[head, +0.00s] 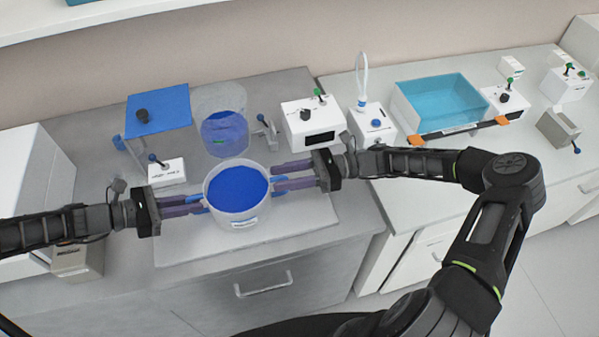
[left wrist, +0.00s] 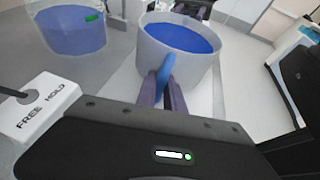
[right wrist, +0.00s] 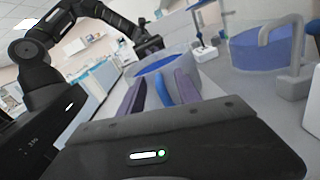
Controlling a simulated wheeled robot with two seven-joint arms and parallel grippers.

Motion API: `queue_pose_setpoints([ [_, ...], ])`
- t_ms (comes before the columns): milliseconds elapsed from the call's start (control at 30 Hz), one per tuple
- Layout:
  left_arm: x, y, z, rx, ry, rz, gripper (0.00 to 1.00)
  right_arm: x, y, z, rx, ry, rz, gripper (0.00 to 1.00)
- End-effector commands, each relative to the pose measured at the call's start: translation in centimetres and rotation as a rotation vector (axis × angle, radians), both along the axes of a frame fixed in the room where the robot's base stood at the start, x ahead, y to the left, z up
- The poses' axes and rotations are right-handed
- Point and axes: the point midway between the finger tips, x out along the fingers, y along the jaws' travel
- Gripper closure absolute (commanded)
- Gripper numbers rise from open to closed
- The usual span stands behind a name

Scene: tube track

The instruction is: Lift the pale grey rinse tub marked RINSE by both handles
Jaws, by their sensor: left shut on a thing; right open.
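The rinse tub (head: 237,207) is a pale grey round tub with blue liquid inside and a label on its front. It stands upright on the light board on the left counter. A blue handle sticks out on each side. My left gripper (head: 201,202) is shut on the left handle, also seen in the left wrist view (left wrist: 164,77). My right gripper (head: 274,177) is open at the tub's right side. In the right wrist view its fingers stand on either side of the right handle (right wrist: 162,92), with gaps showing.
A clear round vessel with blue liquid (head: 224,133) stands behind the tub. A small white box with a blue knob (head: 166,172) is at its left. A white box with a dark screen (head: 313,124) is behind my right gripper. A teal-filled tank (head: 441,102) stands on the right counter.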

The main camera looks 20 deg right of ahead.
Motion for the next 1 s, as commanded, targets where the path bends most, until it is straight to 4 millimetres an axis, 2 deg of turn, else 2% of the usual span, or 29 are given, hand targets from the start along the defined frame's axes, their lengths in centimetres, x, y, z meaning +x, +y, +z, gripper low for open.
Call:
queue_pose_setpoints([
  [367,-0.05,-0.08,0.01,-0.001,0.001,-0.002,1.00,0.03,0.59,0.01,0.000,0.000,0.000,0.60],
  [833,-0.06,-0.08,0.00,-0.001,0.001,-0.002,1.00,0.02,0.56,0.01,0.000,0.000,0.001,0.98],
  [1000,-0.05,-0.08,0.00,-0.001,0.001,-0.002,1.00,0.02,0.56,0.01,0.001,0.000,0.001,1.00],
])
